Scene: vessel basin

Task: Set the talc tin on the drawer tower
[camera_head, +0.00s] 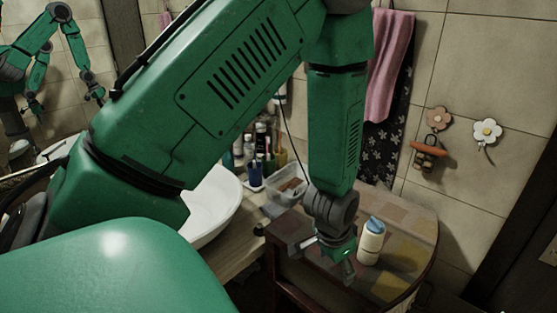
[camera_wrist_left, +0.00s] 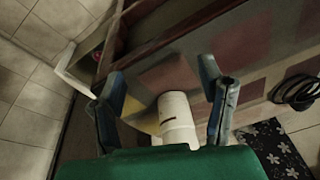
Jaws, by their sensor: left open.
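The talc tin, a cream cylinder with a blue cap (camera_head: 371,243), stands upright on a patchwork-patterned top (camera_head: 408,236) with a rounded edge. My left gripper (camera_head: 345,262) points down just left of the tin in the head view. In the left wrist view the gripper (camera_wrist_left: 165,92) is open, with the pale tin (camera_wrist_left: 178,122) between its spread fingers, nearer the palm; I cannot tell whether they touch it. Dark reddish wooden furniture (camera_head: 290,228) stands left of the gripper; I cannot tell whether it is the drawer tower. My right gripper is not in view.
A white basin (camera_head: 215,205) lies behind my left arm. A clear box (camera_head: 287,192) and several bottles (camera_head: 262,150) stand on the counter. A pink towel (camera_head: 388,65) and flower-shaped hooks (camera_head: 487,130) are on the tiled wall. A mirror at upper left reflects green arms.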

